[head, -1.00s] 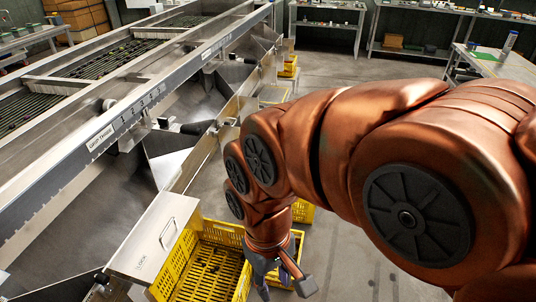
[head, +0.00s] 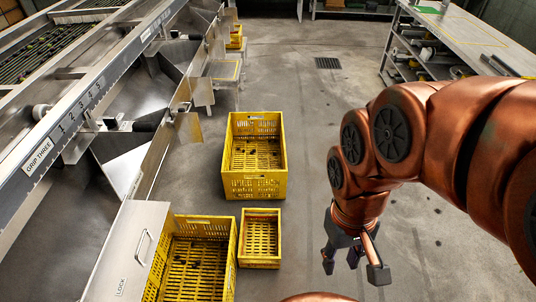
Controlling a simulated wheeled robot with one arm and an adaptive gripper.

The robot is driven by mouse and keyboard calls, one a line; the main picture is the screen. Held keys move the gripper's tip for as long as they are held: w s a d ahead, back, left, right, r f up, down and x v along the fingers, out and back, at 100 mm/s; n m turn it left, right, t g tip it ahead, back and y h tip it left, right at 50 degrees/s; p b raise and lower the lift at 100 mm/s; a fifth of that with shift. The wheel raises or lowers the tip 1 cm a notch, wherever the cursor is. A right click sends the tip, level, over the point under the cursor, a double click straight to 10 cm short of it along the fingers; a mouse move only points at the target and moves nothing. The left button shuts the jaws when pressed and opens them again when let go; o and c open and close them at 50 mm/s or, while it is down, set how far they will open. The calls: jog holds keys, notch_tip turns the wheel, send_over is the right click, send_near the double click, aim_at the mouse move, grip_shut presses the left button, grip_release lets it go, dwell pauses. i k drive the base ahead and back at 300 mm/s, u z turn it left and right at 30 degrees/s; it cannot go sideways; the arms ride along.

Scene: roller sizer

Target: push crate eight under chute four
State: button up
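Several yellow slatted crates stand along the sorting machine, and I can read no number on any of them. A large crate (head: 254,188) stands on the open floor in the middle. A small crate (head: 260,263) stands just nearer. Another large crate (head: 233,255) is at the lower left, partly hidden by a metal panel marked LOCK. Metal chutes (head: 187,128) line the machine's side; I cannot tell which is chute four. My gripper (head: 353,267) hangs right of the small crate, apart from it, with its fingers spread and empty.
The machine's rail (head: 75,117) carries a GRIP THREE label and a number scale. More yellow crates (head: 235,43) stand farther along the machine. A metal table with shelves (head: 450,45) is at the upper right. The floor (head: 320,110) between is clear, with a drain grate (head: 328,63).

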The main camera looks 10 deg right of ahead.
aim_at(276, 163)
jog(key=z, duration=1.25)
jog(key=i, duration=3.15)
jog(key=u, duration=3.4)
